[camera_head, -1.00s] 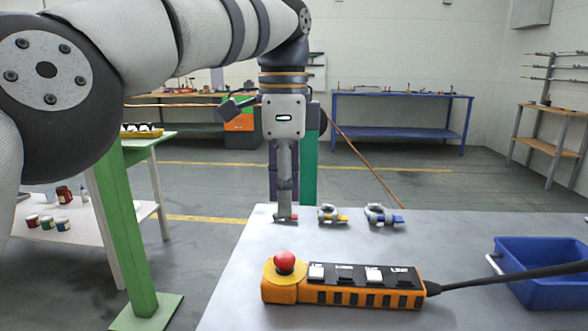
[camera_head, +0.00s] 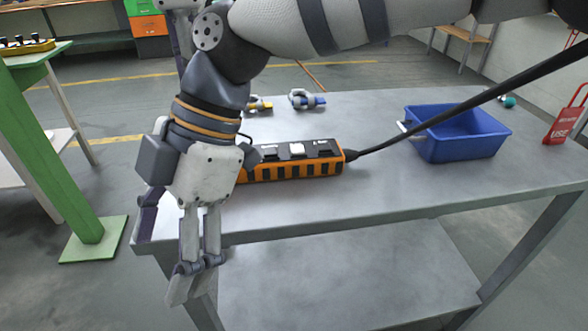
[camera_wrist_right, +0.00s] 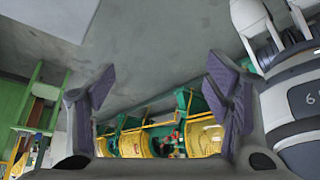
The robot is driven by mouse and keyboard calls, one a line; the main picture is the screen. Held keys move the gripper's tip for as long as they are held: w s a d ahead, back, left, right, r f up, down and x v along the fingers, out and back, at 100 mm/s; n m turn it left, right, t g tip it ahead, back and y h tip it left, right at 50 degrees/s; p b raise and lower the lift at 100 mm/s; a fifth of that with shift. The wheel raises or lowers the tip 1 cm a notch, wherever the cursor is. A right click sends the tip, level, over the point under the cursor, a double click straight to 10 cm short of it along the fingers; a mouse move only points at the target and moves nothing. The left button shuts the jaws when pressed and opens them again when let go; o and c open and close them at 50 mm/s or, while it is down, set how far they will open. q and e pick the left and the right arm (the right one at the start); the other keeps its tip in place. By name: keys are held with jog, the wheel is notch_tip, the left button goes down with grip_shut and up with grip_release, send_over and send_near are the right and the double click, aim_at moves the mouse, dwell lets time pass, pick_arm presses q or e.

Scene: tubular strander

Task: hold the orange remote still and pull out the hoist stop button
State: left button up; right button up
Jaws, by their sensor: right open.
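The orange remote (camera_head: 295,171) lies on the grey table, its black cable running up to the right. Its left end, where the red stop button sits, is hidden behind my right wrist. My right gripper (camera_head: 167,262) hangs open at the table's front left edge, in front of and left of the remote. In the right wrist view, its purple-padded fingers (camera_wrist_right: 165,105) stand wide apart with nothing between them; the remote is not seen there. My left gripper (camera_head: 183,45) shows only partly at the top, behind my right arm; its fingertips are hidden.
A blue bin (camera_head: 455,149) stands on the table (camera_head: 370,185), with the remote's cable crossing over it. A yellow clamp (camera_head: 260,106) and a blue clamp (camera_head: 307,101) lie behind the remote. A green post (camera_head: 55,130) stands left. The table's front right is clear.

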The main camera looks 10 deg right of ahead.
jog(key=w+d+r+t, duration=0.1)
jog(key=w+r, duration=0.2)
jog(key=r, duration=0.1)
jog(key=m+t+h, duration=0.3)
jog(key=m+h, duration=0.2)
jog(key=m, duration=0.3)
send_near(294, 146)
jog(key=shift+w, duration=0.1)
notch_tip(294, 146, down, 12)
jog(key=shift+r, duration=0.15)
jog(key=c, duration=1.5)
pick_arm(q)
jog(key=o, duration=0.4)
pick_arm(e)
jog(key=shift+c, duration=0.9)
pick_arm(q)
jog(key=s+a+r+n+t+h, duration=0.1)
jog(key=s+a+n+t+h, duration=0.15)
jog(key=a+h, duration=0.2)
pick_arm(e)
jog(key=shift+a, duration=0.1)
pick_arm(q)
jog(key=shift+n+g, duration=0.25)
jog(key=shift+n, duration=0.2)
jog(key=x, duration=1.1)
jog(key=shift+w+a+f, duration=0.1)
jog(key=shift+a+f, duration=0.15)
